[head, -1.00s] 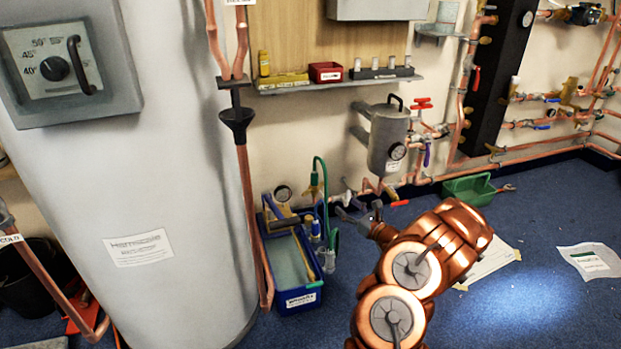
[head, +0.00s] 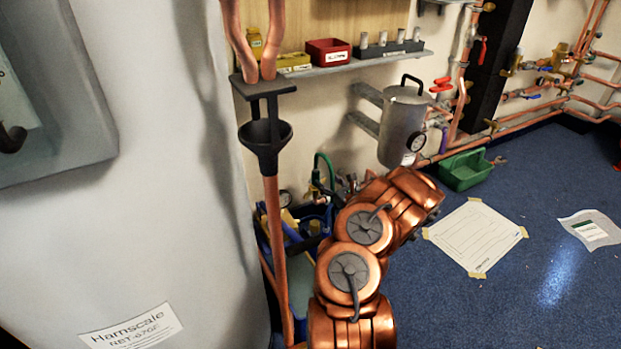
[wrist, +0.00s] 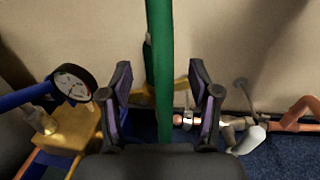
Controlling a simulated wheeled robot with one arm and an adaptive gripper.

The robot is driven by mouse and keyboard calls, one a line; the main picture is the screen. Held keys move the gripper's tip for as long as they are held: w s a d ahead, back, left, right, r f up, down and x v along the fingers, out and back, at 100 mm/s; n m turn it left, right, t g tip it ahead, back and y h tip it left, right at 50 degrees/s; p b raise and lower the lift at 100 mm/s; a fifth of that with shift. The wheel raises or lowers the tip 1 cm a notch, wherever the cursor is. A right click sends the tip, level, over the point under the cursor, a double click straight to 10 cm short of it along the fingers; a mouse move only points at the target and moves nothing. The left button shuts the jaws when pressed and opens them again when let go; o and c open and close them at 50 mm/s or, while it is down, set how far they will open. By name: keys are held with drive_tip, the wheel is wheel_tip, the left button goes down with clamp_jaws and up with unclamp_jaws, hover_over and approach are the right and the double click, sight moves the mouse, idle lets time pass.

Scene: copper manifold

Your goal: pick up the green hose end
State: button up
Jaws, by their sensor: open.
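The green hose end shows in the wrist view as a thick upright green hose (wrist: 160,50) between the fingers of my gripper (wrist: 160,92). The two dark fingers are open, with a visible gap on each side of the hose. In the head view the curved top of the green hose (head: 321,165) shows behind my copper-coloured arm, beside my gripper (head: 346,184). The lower part of the hose is hidden by my arm and gripper.
A brass valve with a round gauge (wrist: 75,83) stands left of the fingers. Copper pipework (wrist: 285,123) runs along the wall at right. A blue tool tote (head: 302,262) is partly behind my arm. A black funnel (head: 265,140) on a copper pipe stands left.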

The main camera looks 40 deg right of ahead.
sight(318, 176)
drive_tip(key=w+b, duration=0.3)
drive_tip(key=w, duration=0.2)
drive_tip(key=shift+d+f, duration=0.1)
drive_tip(key=shift+w+d, duration=0.15)
drive_tip(key=shift+w, duration=0.55)
drive_tip(key=shift+c, duration=0.3)
clamp_jaws()
